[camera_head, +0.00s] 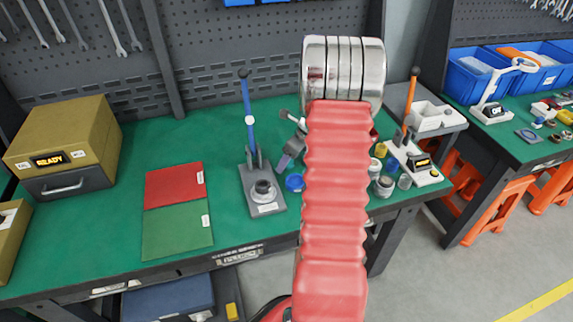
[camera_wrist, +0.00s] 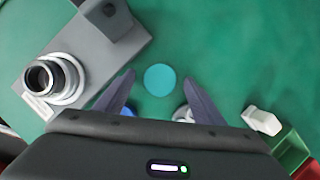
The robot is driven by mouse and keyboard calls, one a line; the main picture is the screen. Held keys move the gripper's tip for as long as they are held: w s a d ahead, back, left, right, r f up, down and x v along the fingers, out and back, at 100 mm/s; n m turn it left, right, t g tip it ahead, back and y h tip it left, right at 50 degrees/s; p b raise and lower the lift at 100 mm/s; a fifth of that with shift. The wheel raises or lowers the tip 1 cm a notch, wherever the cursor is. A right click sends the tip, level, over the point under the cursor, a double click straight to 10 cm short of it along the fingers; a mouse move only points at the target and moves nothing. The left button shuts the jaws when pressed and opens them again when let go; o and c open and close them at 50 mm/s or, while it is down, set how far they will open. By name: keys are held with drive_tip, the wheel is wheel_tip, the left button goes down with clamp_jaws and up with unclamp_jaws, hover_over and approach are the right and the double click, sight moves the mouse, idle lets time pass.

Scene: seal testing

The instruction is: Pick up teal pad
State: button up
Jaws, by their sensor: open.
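The teal pad (camera_wrist: 160,78) is a small flat disc lying on the green bench mat in the wrist view. My gripper (camera_wrist: 159,82) is over it with its two dark fingers spread, one on each side of the disc. The jaws are open and empty, and the pad appears apart from both fingers. In the head view my red arm hides the pad, and part of my gripper (camera_head: 294,140) shows left of the arm.
A grey press with a blue lever (camera_head: 249,120) stands close left; its base (camera_wrist: 100,55) is near my left finger. A blue cap (camera_head: 294,183) and several small parts lie nearby. Red (camera_head: 174,188) and green (camera_head: 177,229) mats and a yellow box (camera_head: 65,135) are farther left.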

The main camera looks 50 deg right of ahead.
drive_tip(key=shift+c, duration=0.4)
drive_tip(key=c, duration=1.1)
